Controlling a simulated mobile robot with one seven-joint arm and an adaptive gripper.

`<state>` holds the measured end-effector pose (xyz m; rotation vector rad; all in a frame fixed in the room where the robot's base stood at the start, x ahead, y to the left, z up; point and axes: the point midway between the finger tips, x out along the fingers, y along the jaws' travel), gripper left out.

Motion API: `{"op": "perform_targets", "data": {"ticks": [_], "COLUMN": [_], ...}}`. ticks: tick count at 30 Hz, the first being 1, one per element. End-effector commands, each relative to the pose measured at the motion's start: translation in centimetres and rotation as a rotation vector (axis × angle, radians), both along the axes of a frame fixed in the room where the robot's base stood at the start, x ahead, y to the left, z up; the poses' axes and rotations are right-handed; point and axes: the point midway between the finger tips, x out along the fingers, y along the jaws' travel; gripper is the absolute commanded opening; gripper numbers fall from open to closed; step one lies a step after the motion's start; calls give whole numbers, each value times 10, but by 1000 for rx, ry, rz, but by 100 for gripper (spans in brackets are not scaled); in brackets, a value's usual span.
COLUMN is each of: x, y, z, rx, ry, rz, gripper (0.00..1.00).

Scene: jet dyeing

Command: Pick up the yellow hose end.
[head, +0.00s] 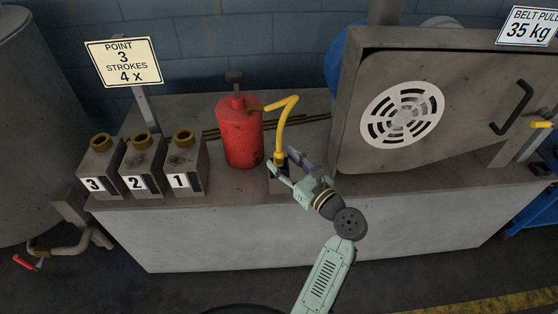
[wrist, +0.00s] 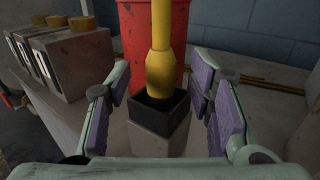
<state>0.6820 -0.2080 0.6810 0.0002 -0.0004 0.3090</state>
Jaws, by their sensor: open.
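The yellow hose end (head: 279,152) hangs down from the bent yellow hose beside a red canister (head: 242,135). In the wrist view the hose end (wrist: 160,70) stands upright with its lower tip inside a dark square socket (wrist: 148,108) on a grey block (wrist: 158,138). My gripper (head: 283,162) is at the hose end. The tip inside the socket is hidden.
Three grey blocks numbered 3, 2 and 1 (head: 183,168) with brass tops stand on the bench left of the canister. A sign (head: 124,62) rises behind them. A large grey housing (head: 445,120) with a round white vent stands close on the right.

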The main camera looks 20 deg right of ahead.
Motion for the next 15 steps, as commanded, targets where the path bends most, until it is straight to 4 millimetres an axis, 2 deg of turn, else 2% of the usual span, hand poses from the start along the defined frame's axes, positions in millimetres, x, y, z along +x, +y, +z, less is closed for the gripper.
{"op": "perform_targets", "data": {"ticks": [3,6,13,15], "x": [17,24,26,25], "y": [5,7,7,7], "z": [2,2,1,1], "rx": [0,-1,0,0], "ry": [1,0,1,1], "rz": [2,0,0,0], "gripper": [48,48,48,44]}}
